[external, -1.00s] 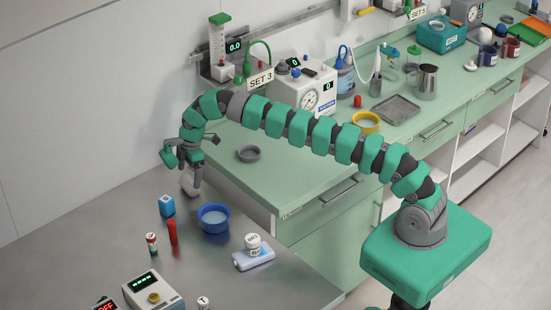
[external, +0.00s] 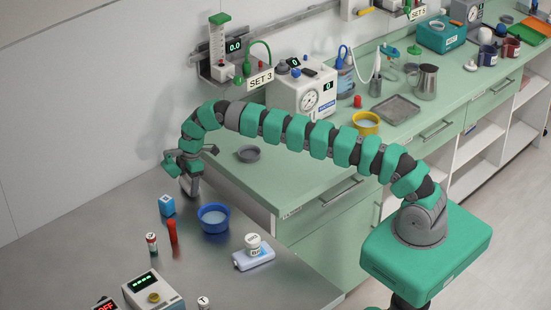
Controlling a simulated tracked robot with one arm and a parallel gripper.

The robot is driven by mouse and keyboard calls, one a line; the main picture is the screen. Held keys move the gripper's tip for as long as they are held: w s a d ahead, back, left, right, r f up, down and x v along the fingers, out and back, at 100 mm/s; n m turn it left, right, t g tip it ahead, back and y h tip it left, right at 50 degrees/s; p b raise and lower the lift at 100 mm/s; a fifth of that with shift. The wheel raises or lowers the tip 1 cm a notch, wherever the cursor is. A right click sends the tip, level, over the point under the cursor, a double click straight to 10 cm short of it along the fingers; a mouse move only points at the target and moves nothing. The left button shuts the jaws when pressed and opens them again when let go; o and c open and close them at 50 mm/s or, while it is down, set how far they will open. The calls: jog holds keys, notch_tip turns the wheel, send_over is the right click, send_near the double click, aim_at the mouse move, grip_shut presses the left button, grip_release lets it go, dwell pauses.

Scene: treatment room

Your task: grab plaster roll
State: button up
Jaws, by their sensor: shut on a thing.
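My gripper (external: 190,187) is low over the back of the metal table, pointing down. It is shut on the plaster roll (external: 185,184), a small pale roll at the table's back edge near the wall. The fingers hide much of the roll, and I cannot tell whether it still touches the table.
A white jar (external: 253,243) sits on a pale blue pack (external: 255,257). The green counter (external: 230,177) with a grey ring (external: 248,153) is to the right.

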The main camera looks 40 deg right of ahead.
aim_at(189, 181)
jog(key=shift+r, duration=0.1)
jog(key=shift+r, duration=1.8)
jog(key=shift+s+f, duration=0.1)
jog(key=shift+s, duration=0.15)
jog(key=shift+s, duration=0.2)
